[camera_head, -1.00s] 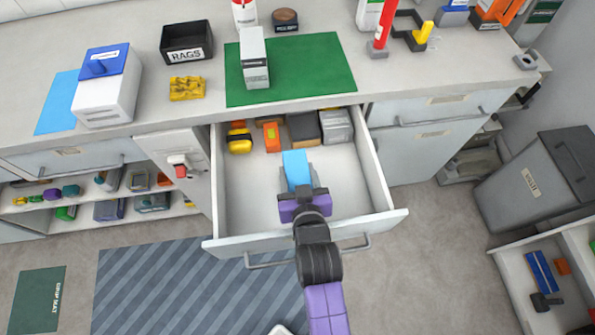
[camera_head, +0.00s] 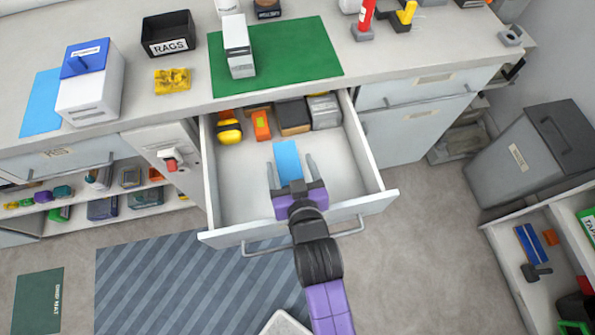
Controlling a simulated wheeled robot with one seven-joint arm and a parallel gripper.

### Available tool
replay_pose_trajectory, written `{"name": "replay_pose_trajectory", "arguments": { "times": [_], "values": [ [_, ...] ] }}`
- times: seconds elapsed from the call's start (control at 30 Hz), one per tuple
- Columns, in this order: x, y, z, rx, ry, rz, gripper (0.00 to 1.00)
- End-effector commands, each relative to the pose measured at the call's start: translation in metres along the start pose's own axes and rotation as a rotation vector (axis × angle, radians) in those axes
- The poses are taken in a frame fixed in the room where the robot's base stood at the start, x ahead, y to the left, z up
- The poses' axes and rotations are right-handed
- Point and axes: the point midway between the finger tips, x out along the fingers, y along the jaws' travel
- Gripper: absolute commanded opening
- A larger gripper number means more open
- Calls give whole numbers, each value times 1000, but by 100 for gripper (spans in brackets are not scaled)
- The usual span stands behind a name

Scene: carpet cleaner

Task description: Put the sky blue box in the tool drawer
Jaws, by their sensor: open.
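The sky blue box (camera_head: 287,158) lies inside the open drawer (camera_head: 238,202), near the middle of its floor. My gripper (camera_head: 291,172) is over the drawer, with its two grey fingers apart on either side of the box. The fingers look clear of the box's sides. The near end of the box is partly hidden by the purple gripper body.
At the drawer's back lie a yellow and black item (camera_head: 229,130), an orange item (camera_head: 261,125), a dark box (camera_head: 292,117) and a grey box (camera_head: 324,111). The drawer floor is bare to the left and right. A grey bin (camera_head: 530,150) stands at right.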

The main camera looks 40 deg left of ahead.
Motion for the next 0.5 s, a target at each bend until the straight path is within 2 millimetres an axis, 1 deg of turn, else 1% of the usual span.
{"name": "replay_pose_trajectory", "arguments": {
  "times": [0.03, 0.2, 0.3, 0.4, 0.5],
  "values": [
    [-13, 1, 1, 0, 0, 2, 74],
    [-49, 1, 1, 0, 1, 2, 74],
    [-67, 0, 0, 1, 1, 1, 74],
    [-79, 1, 1, 0, 0, 1, 74],
    [-87, 0, 0, 0, 1, 0, 74]
  ]
}}
